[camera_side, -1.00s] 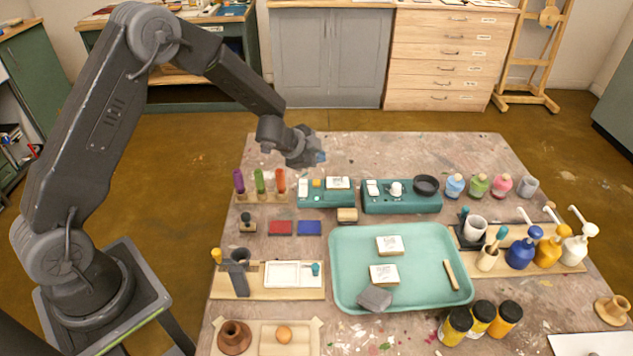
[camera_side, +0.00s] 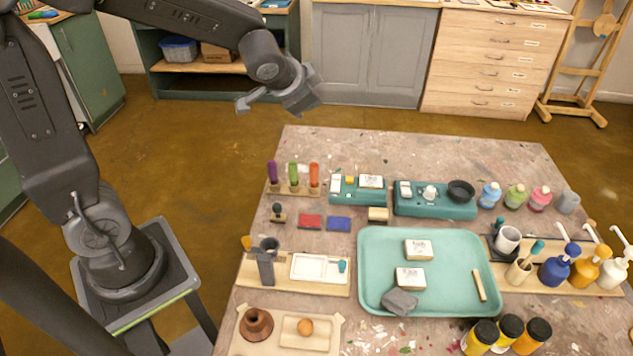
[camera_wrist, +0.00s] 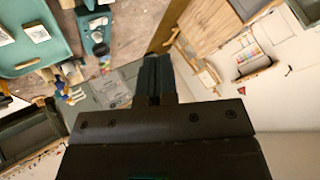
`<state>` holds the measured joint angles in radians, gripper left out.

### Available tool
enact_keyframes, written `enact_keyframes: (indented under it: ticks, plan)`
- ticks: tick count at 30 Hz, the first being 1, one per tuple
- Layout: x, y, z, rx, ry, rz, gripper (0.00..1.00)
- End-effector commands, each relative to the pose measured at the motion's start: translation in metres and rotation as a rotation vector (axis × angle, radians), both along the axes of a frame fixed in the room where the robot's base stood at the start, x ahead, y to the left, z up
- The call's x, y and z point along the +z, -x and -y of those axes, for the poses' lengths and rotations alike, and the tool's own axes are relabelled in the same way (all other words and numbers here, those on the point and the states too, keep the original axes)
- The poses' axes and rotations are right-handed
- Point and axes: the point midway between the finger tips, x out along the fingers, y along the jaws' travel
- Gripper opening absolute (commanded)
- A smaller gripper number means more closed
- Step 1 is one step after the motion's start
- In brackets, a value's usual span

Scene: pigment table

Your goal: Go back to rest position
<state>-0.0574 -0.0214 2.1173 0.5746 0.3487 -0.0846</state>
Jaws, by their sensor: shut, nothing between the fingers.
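My gripper (camera_side: 301,98) is raised in the air beyond the table's far left corner, over the brown floor, clear of everything on the table. In the wrist view its dark fingers (camera_wrist: 157,76) are together with nothing between them. The wooden work table (camera_side: 440,150) lies below and to the right of it in the side view. No task object is in the gripper.
The table holds a teal tray (camera_side: 375,245), a rack of coloured tubes (camera_side: 292,190), two green scales (camera_side: 410,208), several small jars (camera_side: 515,196) and pump bottles (camera_side: 557,268). A grey cabinet (camera_side: 370,55) and wooden drawers (camera_side: 490,65) stand behind. The table's far strip is clear.

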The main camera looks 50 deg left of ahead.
Motion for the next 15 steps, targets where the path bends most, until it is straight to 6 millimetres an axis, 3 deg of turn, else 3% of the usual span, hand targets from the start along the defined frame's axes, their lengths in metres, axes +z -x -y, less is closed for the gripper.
enact_keyframes:
  ticks: [3,9,15]
  plan:
    - [0.024,0.051,0.01,0.09,0.079,-0.023,0.0]
    - [0.038,0.135,0.034,0.186,0.243,-0.099,0.0]
    - [0.037,0.192,0.056,0.212,0.377,-0.169,0.0]
